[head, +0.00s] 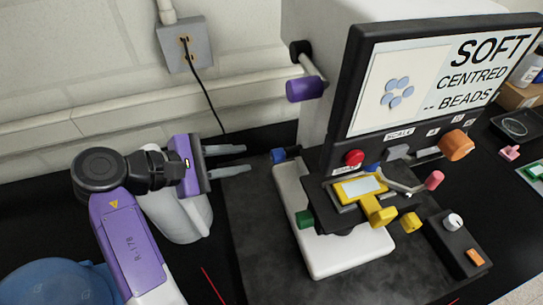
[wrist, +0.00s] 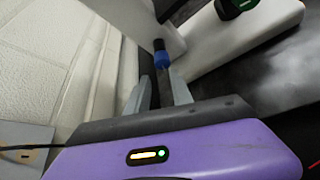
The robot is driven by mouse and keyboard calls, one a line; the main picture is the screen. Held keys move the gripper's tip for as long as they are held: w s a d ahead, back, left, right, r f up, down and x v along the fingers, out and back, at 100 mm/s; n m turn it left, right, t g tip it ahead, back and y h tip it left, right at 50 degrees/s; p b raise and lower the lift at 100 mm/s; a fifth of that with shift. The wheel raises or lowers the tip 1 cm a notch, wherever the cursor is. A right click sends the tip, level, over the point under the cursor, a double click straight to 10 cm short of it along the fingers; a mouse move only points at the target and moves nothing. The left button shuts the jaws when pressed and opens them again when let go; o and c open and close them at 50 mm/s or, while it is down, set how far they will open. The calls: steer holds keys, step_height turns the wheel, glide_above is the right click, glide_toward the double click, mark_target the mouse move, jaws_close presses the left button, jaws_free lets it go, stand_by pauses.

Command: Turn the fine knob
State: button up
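No label reading "fine" is legible, so I cannot tell which knob is the fine one. A blue knob (head: 278,156) sticks out at the left of the white instrument base (head: 345,255). My gripper (head: 247,158) is open and empty, with its fingers pointing right at the blue knob and a short gap between. In the wrist view the blue knob (wrist: 162,58) with its black end lies just beyond and between the fingertips (wrist: 162,85). A green knob (head: 305,218) sits lower on the base and shows in the wrist view too (wrist: 236,6).
A screen (head: 435,85) stands over the stage (head: 360,188). A purple knob (head: 304,89) juts out above my gripper. A white rounded container (head: 180,215) stands below it. A wall socket (head: 185,45) with a hanging black cable is behind. A control box (head: 455,240) sits at right.

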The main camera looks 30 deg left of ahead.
mark_target(273, 155)
steer(key=o, duration=0.4)
steer(key=shift+a+r+g, duration=0.25)
steer(key=shift+r+g, duration=0.05)
steer(key=shift+r, duration=0.1)
steer(key=shift+c, duration=0.2)
steer(key=shift+o, duration=0.3)
steer(key=shift+w+r+g+y+b, duration=0.15)
steer(key=shift+r+g+y+b, duration=0.15)
steer(key=shift+b, duration=0.1)
steer(key=shift+w+d+f+n+g+y+p, duration=0.2)
steer(key=shift+w+d+f+n+g, duration=0.2)
steer(key=shift+w+d+f, duration=0.6)
steer(key=shift+w+d+f+n+g+y+p, duration=0.1)
steer(key=shift+w+d+f+n+g+p, duration=0.3)
steer(key=shift+w, duration=0.95)
steer(key=shift+w+d+f+n+g+y+p, duration=0.15)
steer(key=shift+w+d+f+n, duration=0.25)
steer(key=shift+w+d+f, duration=0.7)
steer(key=shift+w+a+r, duration=0.1)
steer(key=shift+a+r, duration=0.05)
jaws_close()
